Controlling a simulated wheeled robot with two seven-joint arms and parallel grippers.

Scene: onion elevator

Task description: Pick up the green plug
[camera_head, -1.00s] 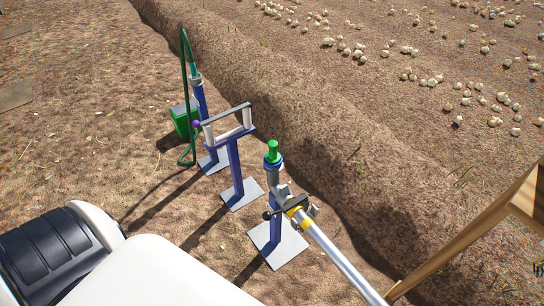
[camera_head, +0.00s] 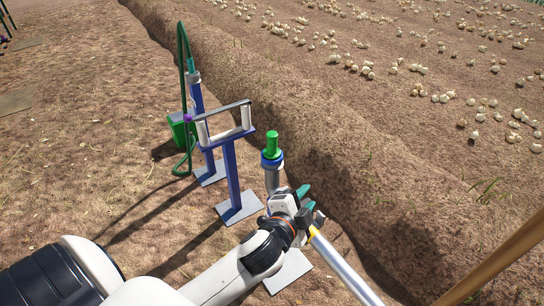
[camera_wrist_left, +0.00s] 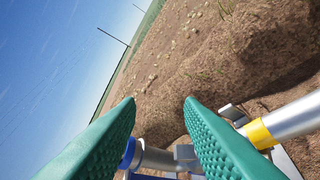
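The green plug (camera_head: 271,143) stands upright in the blue collar (camera_head: 271,160) at the top of a grey pipe (camera_head: 272,180). My left gripper (camera_head: 306,198) is lower than the plug and to its right, apart from it, beside the pipe. In the left wrist view its two teal fingers (camera_wrist_left: 160,112) are spread with nothing held between them. That view also shows the blue collar (camera_wrist_left: 128,153) behind the left finger and the grey pipe (camera_wrist_left: 157,160); the plug cannot be made out there. My right gripper is not in view.
A silver pipe with a yellow band (camera_head: 325,250) runs close beside my left gripper. A blue stand with a grey handle bar (camera_head: 229,108) and a post with a green hose (camera_head: 181,60) stand to the left. A wooden beam (camera_head: 495,262) crosses the lower right. Onions lie on the field behind.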

